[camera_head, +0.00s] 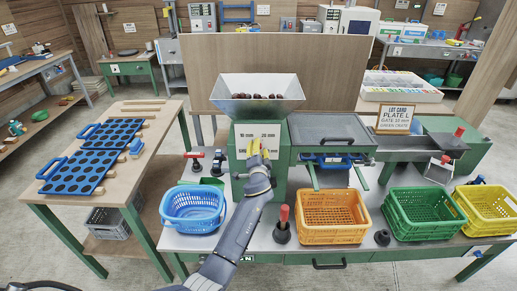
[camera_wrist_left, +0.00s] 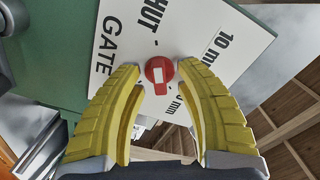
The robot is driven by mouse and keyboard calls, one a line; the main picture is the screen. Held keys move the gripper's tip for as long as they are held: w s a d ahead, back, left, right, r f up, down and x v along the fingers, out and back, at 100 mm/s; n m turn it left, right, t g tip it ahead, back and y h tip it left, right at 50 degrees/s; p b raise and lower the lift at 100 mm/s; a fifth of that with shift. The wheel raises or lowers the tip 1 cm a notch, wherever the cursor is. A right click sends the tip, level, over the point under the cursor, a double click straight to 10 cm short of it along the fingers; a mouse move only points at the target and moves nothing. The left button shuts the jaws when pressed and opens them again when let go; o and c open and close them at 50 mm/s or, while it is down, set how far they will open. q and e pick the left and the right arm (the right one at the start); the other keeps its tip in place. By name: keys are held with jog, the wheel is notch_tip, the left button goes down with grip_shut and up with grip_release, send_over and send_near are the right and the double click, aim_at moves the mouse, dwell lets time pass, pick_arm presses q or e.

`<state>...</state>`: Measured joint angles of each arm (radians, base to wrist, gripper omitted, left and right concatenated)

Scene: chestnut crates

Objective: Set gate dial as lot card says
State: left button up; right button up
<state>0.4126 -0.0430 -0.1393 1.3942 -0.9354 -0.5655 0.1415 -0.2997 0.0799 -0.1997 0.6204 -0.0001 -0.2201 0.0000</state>
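The gate dial is a red knob (camera_wrist_left: 159,70) with a white mark, on a white plate (camera_wrist_left: 125,45) lettered GATE, SHUT and 10 mm; another mm label is partly hidden. In the left wrist view my left gripper (camera_wrist_left: 160,90) is open, its yellow fingertips on either side of the knob with small gaps. In the head view this gripper (camera_head: 258,150) covers the dial on the green hopper stand (camera_head: 240,180). The lot card (camera_head: 395,119) stands to the right and reads plate L, a gate size in mm too small to be sure of, and green crate. My right gripper is not in view.
A hopper (camera_head: 257,88) with dark chestnuts sits above the dial. Blue (camera_head: 194,208), orange (camera_head: 332,216), green (camera_head: 423,213) and yellow (camera_head: 488,208) crates line the bench front. Blue hole plates (camera_head: 78,171) lie on the left table. A red-handled tool (camera_head: 283,225) stands near my arm.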

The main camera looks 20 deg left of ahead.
pick_arm(q)
jog(key=shift+w, duration=0.15)
grip_shut()
dwell(0.4)
jog(key=m, duration=0.7)
jog(key=shift+m, duration=0.3)
jog(key=m, duration=0.4)
jog(key=shift+f, duration=0.15)
jog(key=shift+m, duration=2)
jog(key=shift+f, duration=0.1)
